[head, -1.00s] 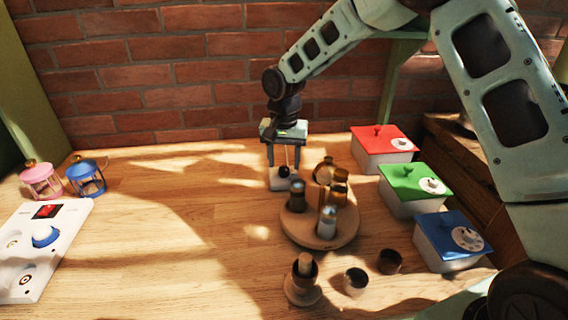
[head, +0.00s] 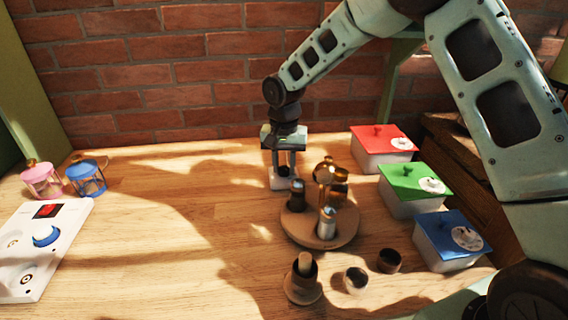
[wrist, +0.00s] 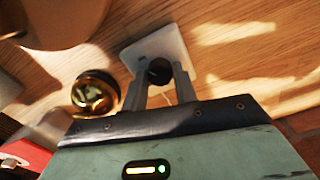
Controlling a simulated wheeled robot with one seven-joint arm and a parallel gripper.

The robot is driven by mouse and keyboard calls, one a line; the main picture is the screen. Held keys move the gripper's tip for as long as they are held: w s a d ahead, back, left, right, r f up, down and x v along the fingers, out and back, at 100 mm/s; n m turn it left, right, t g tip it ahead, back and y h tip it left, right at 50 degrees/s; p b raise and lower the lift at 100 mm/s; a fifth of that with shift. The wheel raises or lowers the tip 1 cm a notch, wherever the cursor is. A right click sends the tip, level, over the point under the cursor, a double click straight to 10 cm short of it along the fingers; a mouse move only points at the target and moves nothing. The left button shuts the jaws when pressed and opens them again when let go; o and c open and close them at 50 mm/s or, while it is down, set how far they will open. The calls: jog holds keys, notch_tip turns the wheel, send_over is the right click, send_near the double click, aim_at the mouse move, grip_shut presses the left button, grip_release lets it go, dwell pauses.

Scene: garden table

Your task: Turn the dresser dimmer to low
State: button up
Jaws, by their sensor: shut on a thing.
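A small white box with a black round knob, which I take to be the dimmer (head: 275,184), stands at the back middle of the wooden table. Its white top plate (wrist: 166,45) and black knob (wrist: 158,69) show in the wrist view. My gripper (head: 286,171) points straight down over it. In the wrist view its two fingers (wrist: 160,76) are shut on the knob, one on each side. Any marks for the knob's setting are too small to read or hidden.
A round wooden turntable (head: 295,232) with several jars stands just right of the dimmer, close to my gripper. Boxes with red (head: 385,138), green (head: 408,182) and blue (head: 440,232) lids line the right. A white panel (head: 22,280) and two small lanterns stand left. The middle left is clear.

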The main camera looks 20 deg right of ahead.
jog(key=shift+r, duration=0.1)
jog(key=n+p, duration=0.2)
jog(key=n, duration=0.3)
jog(key=n+p, duration=0.2)
jog(key=n, duration=0.3)
jog(key=n+p, duration=0.2)
jog(key=n, duration=0.3)
jog(key=n+p, duration=0.1)
jog(key=n, duration=0.3)
jog(key=shift+n+p, duration=0.3)
jog(key=shift+n, duration=0.1)
dwell(0.4)
jog(key=o, duration=1)
jog(key=shift+c, duration=0.2)
